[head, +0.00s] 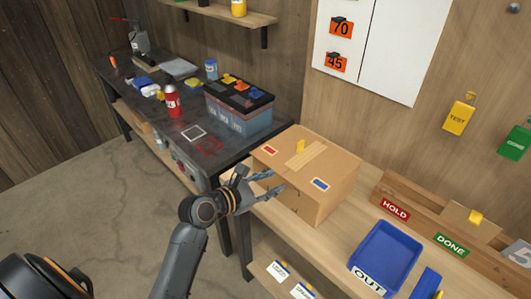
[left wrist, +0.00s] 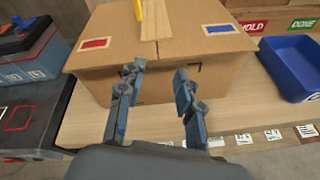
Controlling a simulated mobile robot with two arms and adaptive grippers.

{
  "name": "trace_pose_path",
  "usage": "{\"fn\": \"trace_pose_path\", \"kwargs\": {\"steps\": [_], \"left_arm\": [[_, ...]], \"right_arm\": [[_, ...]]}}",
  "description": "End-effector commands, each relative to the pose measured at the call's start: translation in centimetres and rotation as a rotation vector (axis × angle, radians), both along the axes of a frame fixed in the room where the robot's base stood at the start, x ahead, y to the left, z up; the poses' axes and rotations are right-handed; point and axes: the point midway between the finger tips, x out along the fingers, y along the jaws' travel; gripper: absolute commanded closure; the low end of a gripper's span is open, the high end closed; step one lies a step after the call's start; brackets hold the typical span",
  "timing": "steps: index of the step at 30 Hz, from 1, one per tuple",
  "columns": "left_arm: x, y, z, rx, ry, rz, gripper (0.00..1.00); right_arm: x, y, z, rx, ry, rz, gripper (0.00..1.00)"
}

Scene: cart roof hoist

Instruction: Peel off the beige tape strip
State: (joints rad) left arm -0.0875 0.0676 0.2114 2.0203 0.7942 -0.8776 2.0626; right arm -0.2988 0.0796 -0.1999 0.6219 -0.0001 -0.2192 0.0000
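The beige tape strip (head: 308,154) runs across the top of a closed cardboard box (head: 318,202) on the wooden bench. A yellow tab (head: 300,146) stands up at the strip. My left gripper (head: 278,181) is open and empty in front of the box's near side, below the top. In the left wrist view its fingers (left wrist: 157,72) are spread wide before the front face. My right gripper is not in view.
A red label (left wrist: 95,43) and a blue label (left wrist: 219,28) flank the strip. A battery (head: 238,108) stands on the dark bench left of the box. A blue OUT tray (head: 412,244) and a wooden rack (head: 438,222) are to the right.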

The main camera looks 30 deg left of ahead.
Motion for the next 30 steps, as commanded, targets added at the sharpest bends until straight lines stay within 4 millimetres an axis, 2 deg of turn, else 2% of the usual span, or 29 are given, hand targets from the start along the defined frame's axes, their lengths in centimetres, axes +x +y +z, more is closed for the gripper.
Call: {"fn": "trace_pose_path", "kwargs": {"steps": [1,3,6,9,14,30], "left_arm": [[0.7,0.5,1.6,-0.103,-0.01,0.037,0.65],[1.4,1.0,3.3,-0.233,-0.015,0.075,0.65],[2.0,1.6,4.9,-0.361,-0.017,0.108,0.65],[2.4,1.7,5.5,-0.415,-0.018,0.12,0.65],[3.9,1.2,5.4,-0.424,-0.018,0.121,0.65],[13.1,-2.1,3.7,-0.417,-0.015,0.122,0.65]], "right_arm": [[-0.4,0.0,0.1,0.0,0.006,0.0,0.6],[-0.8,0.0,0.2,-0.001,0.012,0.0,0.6],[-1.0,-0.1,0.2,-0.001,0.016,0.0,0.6],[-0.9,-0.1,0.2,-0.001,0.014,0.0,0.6],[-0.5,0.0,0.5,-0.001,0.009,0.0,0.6],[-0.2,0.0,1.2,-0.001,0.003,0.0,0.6]]}}
